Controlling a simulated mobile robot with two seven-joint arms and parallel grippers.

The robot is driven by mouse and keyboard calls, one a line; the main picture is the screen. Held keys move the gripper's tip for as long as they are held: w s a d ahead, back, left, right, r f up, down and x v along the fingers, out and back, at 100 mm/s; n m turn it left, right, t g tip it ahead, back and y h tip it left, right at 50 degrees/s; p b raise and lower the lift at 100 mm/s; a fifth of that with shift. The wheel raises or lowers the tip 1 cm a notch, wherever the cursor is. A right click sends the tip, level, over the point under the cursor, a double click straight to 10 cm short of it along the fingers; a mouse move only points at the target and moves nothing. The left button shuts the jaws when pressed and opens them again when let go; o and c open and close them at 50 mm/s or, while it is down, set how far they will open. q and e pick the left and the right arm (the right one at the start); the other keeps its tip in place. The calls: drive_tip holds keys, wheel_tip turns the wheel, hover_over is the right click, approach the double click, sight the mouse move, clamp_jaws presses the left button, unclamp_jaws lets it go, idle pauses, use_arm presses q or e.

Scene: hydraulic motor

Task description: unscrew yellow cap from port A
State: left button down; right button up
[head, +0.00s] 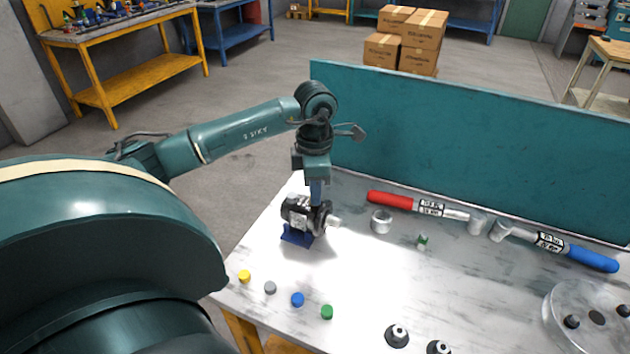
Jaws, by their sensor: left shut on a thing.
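The hydraulic motor (299,214), black and silver, sits on a blue stand (296,236) at the left of the table. My left gripper (316,202) points straight down at the top of the motor. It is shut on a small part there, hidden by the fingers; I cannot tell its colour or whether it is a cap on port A. A yellow cap (244,276) lies on the table near its front left edge, apart from the motor. My right gripper is out of view.
Grey (270,287), blue (297,299) and green (327,311) caps lie along the front edge. A metal ring (381,221), a small green-and-white part (422,241), red-handled (390,200) and blue-handled (590,257) tools lie right of the motor. A teal panel (470,150) closes the back.

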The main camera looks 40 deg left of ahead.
use_arm(q)
drive_tip(key=n, duration=0.2)
drive_tip(key=shift+n+p, duration=0.3)
drive_tip(key=shift+n, duration=0.1)
drive_tip(key=c, duration=1.5)
unclamp_jaws()
drive_tip(key=m+b, duration=0.1)
drive_tip(key=m, duration=0.2)
drive_tip(key=shift+f+m+b, duration=0.1)
drive_tip(key=shift+m+b, duration=0.2)
drive_tip(key=shift+m, duration=0.1)
drive_tip(key=m+b, duration=0.1)
drive_tip(key=m, duration=0.3)
drive_tip(key=shift+m, duration=1.3)
drive_tip(key=shift+b, duration=0.35)
